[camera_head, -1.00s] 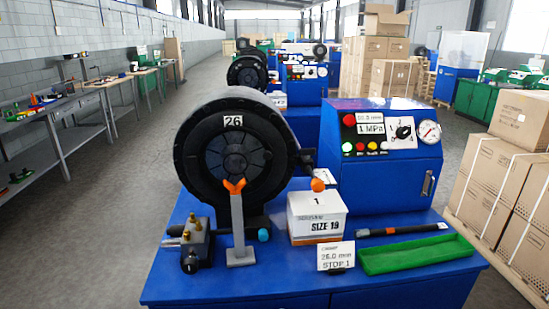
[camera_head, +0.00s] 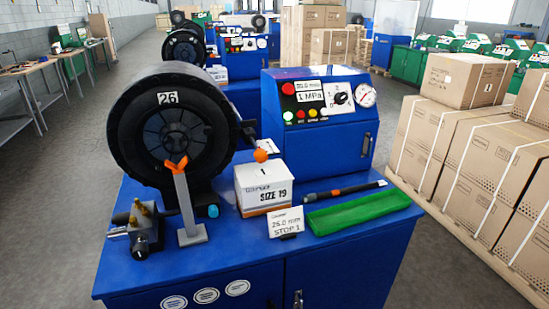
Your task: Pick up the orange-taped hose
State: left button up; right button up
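A short black hose with an orange tape band (camera_head: 345,191) lies on the blue bench top (camera_head: 240,236). It lies just behind the green tray (camera_head: 358,212) and to the right of the white SIZE 19 box (camera_head: 263,187). Neither of my grippers shows in the head view.
The black crimper head (camera_head: 172,128) marked 26 stands at the left, with a grey post with an orange fork (camera_head: 187,205) and a brass-fitted block (camera_head: 145,228) before it. The blue control box (camera_head: 318,130) stands behind the hose. Stacked cartons (camera_head: 455,160) are at right.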

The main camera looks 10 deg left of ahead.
aim_at(311, 197)
jog(key=i+l+u, duration=0.25)
jog(key=i+l, duration=0.15)
jog(key=i+l+u, duration=0.55)
jog(key=l, duration=0.45)
jog(key=i, duration=0.1)
